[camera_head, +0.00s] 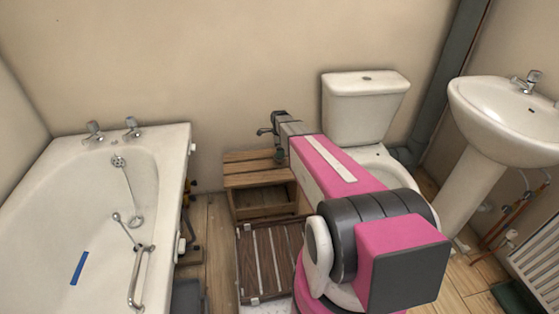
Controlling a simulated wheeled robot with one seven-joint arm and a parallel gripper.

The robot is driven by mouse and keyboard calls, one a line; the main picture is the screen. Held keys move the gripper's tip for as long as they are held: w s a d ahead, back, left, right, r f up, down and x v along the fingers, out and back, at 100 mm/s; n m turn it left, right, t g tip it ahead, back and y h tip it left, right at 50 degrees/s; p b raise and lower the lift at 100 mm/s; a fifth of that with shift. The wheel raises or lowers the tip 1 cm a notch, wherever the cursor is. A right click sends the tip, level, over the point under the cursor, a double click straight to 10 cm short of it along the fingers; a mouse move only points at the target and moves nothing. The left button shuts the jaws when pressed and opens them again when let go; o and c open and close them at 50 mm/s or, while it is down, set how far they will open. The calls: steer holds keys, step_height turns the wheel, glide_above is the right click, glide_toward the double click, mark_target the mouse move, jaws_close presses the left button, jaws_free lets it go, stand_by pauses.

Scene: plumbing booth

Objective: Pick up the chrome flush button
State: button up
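The toilet cistern (362,108) stands against the back wall, right of centre. A small round metallic spot on top of its lid looks like the chrome flush button (367,78); it is too small to see in detail. My pink and grey arm reaches from the lower right up towards the middle of the picture. My gripper (268,138) is at its far end, left of the cistern and apart from it, over the wooden step stool. Its fingers are small and partly hidden by the arm, so I cannot tell their opening or whether they hold anything.
A wooden step stool (250,170) and a slatted wooden mat (268,258) are below my arm. A white bathtub (60,200) fills the left. A washbasin (505,125) and grey pipe (443,85) stand right of the toilet. My arm covers part of the toilet bowl.

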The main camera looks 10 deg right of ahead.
mark_target(280, 159)
step_height(280, 159, down, 8)
steer(key=shift+s+r, duration=0.1)
steer(key=c, duration=1.1)
